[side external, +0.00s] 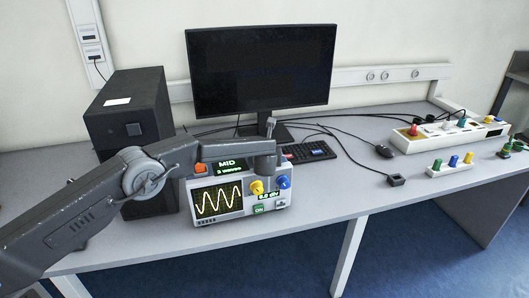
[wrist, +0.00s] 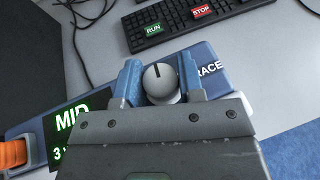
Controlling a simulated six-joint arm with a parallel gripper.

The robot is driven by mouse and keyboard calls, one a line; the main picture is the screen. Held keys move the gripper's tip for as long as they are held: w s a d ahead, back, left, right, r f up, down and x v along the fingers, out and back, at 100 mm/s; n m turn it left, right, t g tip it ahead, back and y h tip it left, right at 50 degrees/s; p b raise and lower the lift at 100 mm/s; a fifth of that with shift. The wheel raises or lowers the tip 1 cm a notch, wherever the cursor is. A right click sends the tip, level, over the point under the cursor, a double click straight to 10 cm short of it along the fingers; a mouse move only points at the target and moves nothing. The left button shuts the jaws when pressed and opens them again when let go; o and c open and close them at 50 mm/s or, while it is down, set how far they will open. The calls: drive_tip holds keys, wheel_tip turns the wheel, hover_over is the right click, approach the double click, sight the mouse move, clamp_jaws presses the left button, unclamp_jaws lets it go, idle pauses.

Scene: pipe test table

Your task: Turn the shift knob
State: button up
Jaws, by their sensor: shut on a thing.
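A round pale knob (wrist: 160,82), apparently the shift knob, sits on top of the test instrument; its dark pointer line points up in the wrist view, slightly left. No label on it is readable. My gripper (wrist: 159,70) is shut on it, with one blue finger on each side. In the side view my gripper (side external: 269,150) is above the back right of the instrument (side external: 232,215), and the knob is hidden there. The instrument's top display reads MID (wrist: 72,118), and its screen (side external: 217,200) shows a yellow wave. A yellow knob (side external: 257,187) and a blue knob (side external: 284,182) are on the front.
A keyboard (side external: 307,152) with RUN and STOP keys lies just behind the instrument. A monitor (side external: 262,70) and a dark tower (side external: 128,105) stand behind and left. An orange part (wrist: 14,153) is at the instrument's left. The table front right of the instrument is clear.

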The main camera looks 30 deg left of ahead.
drive_tip(key=shift+n+g+y, duration=0.3)
drive_tip(key=shift+n+y, duration=0.2)
drive_tip(key=o, duration=0.9)
drive_tip(key=v, duration=1.3)
drive_tip(key=shift+s+d+r, duration=0.15)
drive_tip(key=shift+s+d, duration=0.05)
drive_tip(key=shift+s, duration=0.15)
